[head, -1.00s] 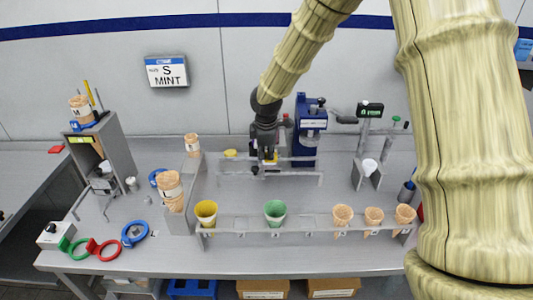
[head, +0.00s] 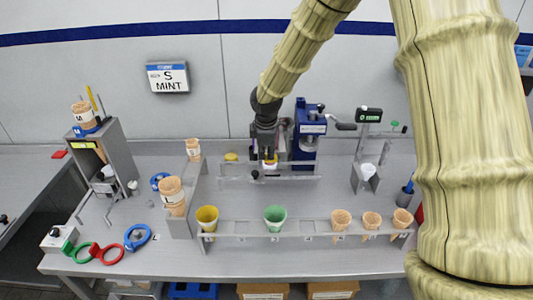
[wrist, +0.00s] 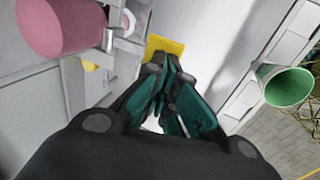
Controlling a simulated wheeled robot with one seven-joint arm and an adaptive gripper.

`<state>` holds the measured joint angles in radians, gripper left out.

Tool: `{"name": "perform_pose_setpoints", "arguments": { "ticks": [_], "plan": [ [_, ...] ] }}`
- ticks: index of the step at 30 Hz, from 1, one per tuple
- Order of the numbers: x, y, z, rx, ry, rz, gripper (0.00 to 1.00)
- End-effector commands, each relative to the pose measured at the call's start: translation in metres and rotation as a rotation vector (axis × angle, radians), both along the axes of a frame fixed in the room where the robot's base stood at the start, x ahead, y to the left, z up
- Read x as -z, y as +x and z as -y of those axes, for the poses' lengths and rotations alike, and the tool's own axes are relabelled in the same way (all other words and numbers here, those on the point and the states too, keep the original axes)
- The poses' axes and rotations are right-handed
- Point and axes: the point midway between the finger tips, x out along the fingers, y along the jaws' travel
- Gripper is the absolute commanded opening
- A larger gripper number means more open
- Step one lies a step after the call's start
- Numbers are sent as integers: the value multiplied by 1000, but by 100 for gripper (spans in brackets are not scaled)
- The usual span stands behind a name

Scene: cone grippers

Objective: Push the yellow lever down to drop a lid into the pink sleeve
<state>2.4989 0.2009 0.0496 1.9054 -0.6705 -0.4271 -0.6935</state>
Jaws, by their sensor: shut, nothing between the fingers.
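My gripper (wrist: 168,72) is shut and empty, with its dark teal fingers together. In the wrist view the flat yellow lever (wrist: 165,46) lies just past the fingertips; I cannot tell whether they touch. The pink cylinder, which looks like the sleeve (wrist: 60,25), is at the upper left of that view, apart from the fingers. In the head view my gripper (head: 265,157) points down at the back of the bench, with a bit of yellow (head: 271,162) beside its tips. The sleeve is mostly hidden there behind my arm. I cannot make out a lid.
A blue machine (head: 306,130) stands close to the right of my gripper. A low grey rail (head: 300,178) runs in front of it. The front rack holds a yellow cone (head: 207,218), a green cone (head: 275,217) and several wafer cones. A grey stand (head: 113,150) is at the left.

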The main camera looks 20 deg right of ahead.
Motion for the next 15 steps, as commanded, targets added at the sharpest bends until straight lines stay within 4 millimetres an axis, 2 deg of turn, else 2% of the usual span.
{"name": "perform_pose_setpoints", "arguments": {
  "ticks": [1,15],
  "plan": [
    [-10,0,0,-1,0,0,0],
    [-49,-5,-4,-1,2,4,0]
  ]
}}
